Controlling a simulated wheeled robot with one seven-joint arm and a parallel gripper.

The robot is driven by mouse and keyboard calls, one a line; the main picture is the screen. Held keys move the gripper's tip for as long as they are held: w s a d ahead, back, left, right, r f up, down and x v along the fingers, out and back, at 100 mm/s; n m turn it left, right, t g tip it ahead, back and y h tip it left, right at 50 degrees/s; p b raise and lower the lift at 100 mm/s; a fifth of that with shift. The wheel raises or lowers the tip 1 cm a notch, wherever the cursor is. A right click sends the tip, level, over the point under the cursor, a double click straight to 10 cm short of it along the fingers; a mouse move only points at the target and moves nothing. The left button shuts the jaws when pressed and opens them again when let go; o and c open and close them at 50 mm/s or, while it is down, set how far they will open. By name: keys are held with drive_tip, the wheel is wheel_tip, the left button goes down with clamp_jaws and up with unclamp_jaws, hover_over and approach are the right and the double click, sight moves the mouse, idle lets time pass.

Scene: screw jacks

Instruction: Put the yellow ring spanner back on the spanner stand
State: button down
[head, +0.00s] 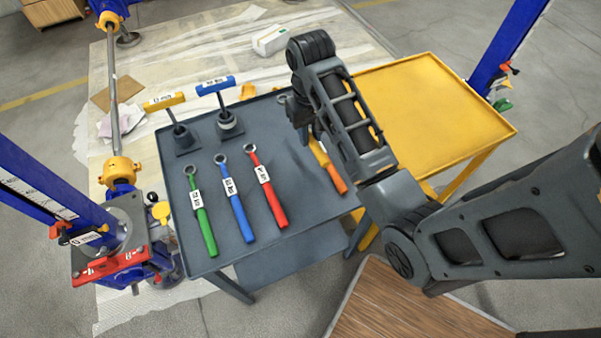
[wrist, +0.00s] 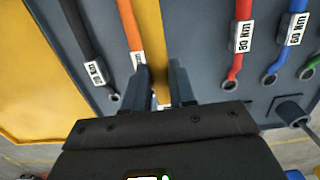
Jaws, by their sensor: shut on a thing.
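My gripper (wrist: 162,88) is shut on the yellow ring spanner (wrist: 149,35), gripping its handle between the two fingers. In the head view, part of the yellow handle (head: 318,152) shows beside my arm. My gripper in that view is mostly hidden behind my wrist. The spanner's ring end is hidden, and I cannot tell its exact height over the grey bench (head: 300,205). Two T-shaped posts stand at the bench's far left, one with a yellow bar (head: 163,101) and one with a blue bar (head: 215,85). I cannot tell which thing is the spanner stand.
Green (head: 203,215), blue (head: 236,205) and red (head: 268,190) ring spanners lie in a row on the bench. Orange (wrist: 130,25) and black (wrist: 78,30) ones lie beside the held spanner. A bare yellow table (head: 440,110) adjoins on the right. Blue jacks stand at left.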

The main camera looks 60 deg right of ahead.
drive_tip(key=a+f, duration=0.1)
drive_tip(key=a, duration=0.1)
drive_tip(key=s+a+f, duration=0.1)
drive_tip(key=a+f+p, duration=0.1)
drive_tip(key=a, duration=0.1)
drive_tip(key=shift+s+a+f, duration=0.15)
drive_tip(key=shift+a, duration=0.2)
drive_tip(key=shift+s+a+f, duration=0.1)
drive_tip(key=shift+a+f, duration=0.25)
drive_tip(key=shift+f, duration=1.95)
drive_tip(key=c, duration=0.9)
unclamp_jaws()
drive_tip(key=shift+f, duration=0.1)
